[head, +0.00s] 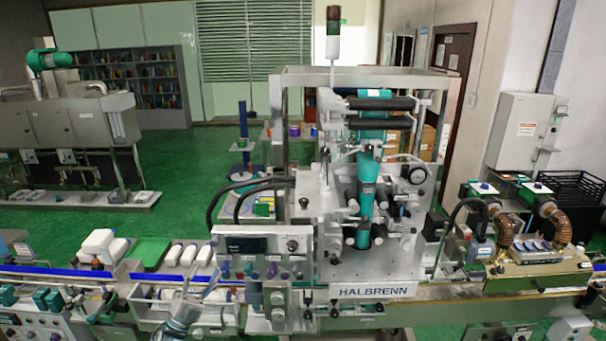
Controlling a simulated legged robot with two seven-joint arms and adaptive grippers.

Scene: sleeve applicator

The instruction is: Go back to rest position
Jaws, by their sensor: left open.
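My left gripper (198,287) shows at the bottom of the head view, left of centre, pointing up and away. Its fingers are apart and I see nothing held between them. It appears in front of the conveyor's near side, left of the machine's control panel (262,246); its exact distance is hard to tell. The sleeve applicator (372,272), marked HALBRENN, stands at the centre. A teal sleeve film (368,165) runs down through it. My right gripper is not in view.
A conveyor (60,271) with blue rails crosses the view. A unit with brown hoses (540,268) stands at the right.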

